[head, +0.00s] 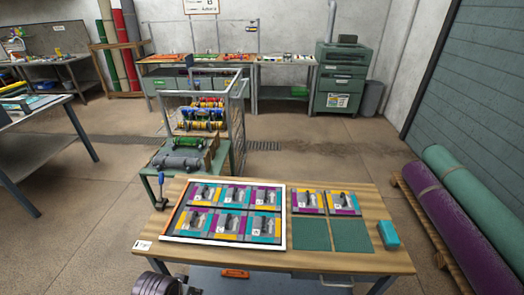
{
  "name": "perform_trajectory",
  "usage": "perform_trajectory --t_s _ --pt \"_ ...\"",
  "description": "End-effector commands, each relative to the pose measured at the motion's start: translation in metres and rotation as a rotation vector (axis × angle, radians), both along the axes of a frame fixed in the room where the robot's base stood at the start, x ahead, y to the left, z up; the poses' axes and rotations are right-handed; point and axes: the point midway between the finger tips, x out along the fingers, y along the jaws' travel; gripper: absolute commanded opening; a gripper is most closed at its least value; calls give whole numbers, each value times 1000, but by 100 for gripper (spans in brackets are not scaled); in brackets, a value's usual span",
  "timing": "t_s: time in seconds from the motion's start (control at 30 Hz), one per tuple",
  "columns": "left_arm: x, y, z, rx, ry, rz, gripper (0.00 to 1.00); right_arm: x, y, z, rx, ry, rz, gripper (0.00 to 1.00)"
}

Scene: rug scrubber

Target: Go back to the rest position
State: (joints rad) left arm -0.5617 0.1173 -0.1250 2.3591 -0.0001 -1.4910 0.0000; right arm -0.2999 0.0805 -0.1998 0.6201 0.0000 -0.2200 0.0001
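Neither of my grippers shows its fingers in the head view. A grey ribbed cylinder with a dark part beside it (160,285) shows at the bottom left edge, cut off by the frame; I cannot tell what it is. The wooden workbench (340,262) stands in front of me. A white-framed tray (284,220) on it holds several purple, yellow and teal pieces with grey parts. Right of the tray, two similar pieces (308,201) (343,202) lie in the back row, with two bare green squares (309,234) (351,235) in front of them.
A teal block (388,235) sits at the bench's right edge. A green cart (228,160) with colourful rollers stands behind the bench. Rolled purple (455,225) and green (480,195) rugs lie on a pallet at right. Another table (45,130) stands left. Floor between is open.

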Motion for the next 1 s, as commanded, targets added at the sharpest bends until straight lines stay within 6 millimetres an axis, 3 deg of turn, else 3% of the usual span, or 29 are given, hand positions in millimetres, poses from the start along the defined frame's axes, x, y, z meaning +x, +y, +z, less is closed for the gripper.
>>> perform_trajectory --t_s 0.17,0.5,1.0 --pt "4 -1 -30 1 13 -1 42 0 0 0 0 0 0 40" --pt "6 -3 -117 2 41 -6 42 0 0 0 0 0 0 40" --pt "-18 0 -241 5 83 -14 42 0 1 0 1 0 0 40"
